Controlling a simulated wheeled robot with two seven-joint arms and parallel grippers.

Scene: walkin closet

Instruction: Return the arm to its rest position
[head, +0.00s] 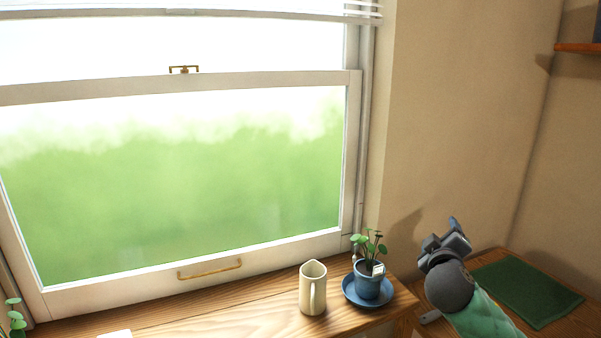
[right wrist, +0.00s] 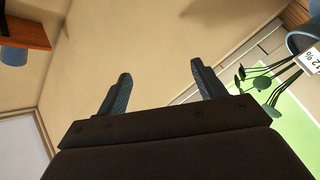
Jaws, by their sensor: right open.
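My right gripper (head: 454,228) is raised at the right of the head view, above the wooden surface and to the right of a potted plant. In the right wrist view its two fingers (right wrist: 162,86) stand wide apart with only the beige wall (right wrist: 120,35) behind them. It is open and empty. My right arm (head: 485,318) comes in from the lower right. My left gripper does not show in either view.
On the wooden sill (head: 220,312) stand a cream pitcher (head: 311,292) and a plant in a blue pot (head: 367,284) on a blue saucer (head: 350,291). A green mat (head: 528,290) lies at the right. A window (head: 180,190) fills the left. A shelf (head: 578,48) is at the upper right.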

